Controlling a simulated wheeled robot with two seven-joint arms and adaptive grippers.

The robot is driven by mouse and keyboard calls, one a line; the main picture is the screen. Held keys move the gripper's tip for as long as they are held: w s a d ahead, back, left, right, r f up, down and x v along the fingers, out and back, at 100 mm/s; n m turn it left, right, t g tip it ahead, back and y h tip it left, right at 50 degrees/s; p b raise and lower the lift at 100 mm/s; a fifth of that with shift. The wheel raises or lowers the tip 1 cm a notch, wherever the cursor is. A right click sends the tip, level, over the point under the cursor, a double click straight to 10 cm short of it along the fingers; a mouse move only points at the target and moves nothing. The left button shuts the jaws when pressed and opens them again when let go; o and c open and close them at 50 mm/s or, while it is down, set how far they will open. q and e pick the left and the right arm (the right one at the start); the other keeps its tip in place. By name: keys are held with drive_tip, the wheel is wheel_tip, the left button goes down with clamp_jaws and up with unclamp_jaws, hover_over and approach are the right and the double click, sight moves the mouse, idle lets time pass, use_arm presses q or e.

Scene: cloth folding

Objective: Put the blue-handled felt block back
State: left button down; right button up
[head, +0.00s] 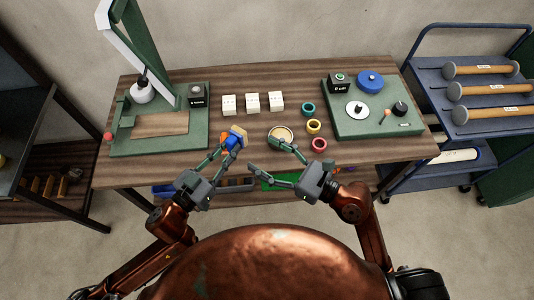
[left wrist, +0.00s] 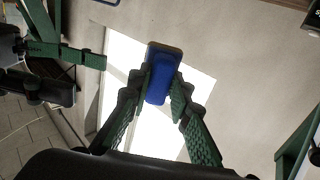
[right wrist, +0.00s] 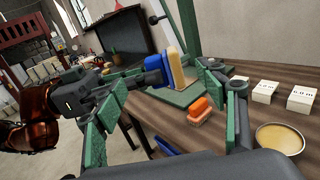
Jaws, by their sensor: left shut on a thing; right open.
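The blue-handled felt block (head: 238,134) has a blue handle and a pale beige felt face. My left gripper (head: 226,153) is shut on its handle, near the table's front edge. The blue handle (left wrist: 160,86) shows between the fingers in the left wrist view. In the right wrist view the block (right wrist: 174,68) is held upright, seemingly above the tabletop. My right gripper (head: 264,155) is open and empty, to the right of the block. An orange-handled block (right wrist: 198,111) rests on the table behind; in the head view it is partly hidden (head: 225,138).
A round tin (head: 281,131) sits near my right gripper's upper finger. Three white blocks (head: 252,102) and three coloured rings (head: 314,126) lie beyond. A green press (head: 160,145) stands left, a green board (head: 372,125) right.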

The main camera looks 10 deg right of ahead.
sight(237, 140)
drive_tip(key=x, duration=1.2)
drive_tip(key=shift+s, duration=0.1)
drive_tip(key=shift+s+a, duration=0.1)
drive_tip(key=c, duration=1.2)
use_arm(q)
drive_tip(key=c, duration=1.7)
unclamp_jaws()
use_arm(e)
drive_tip(key=shift+c, duration=0.4)
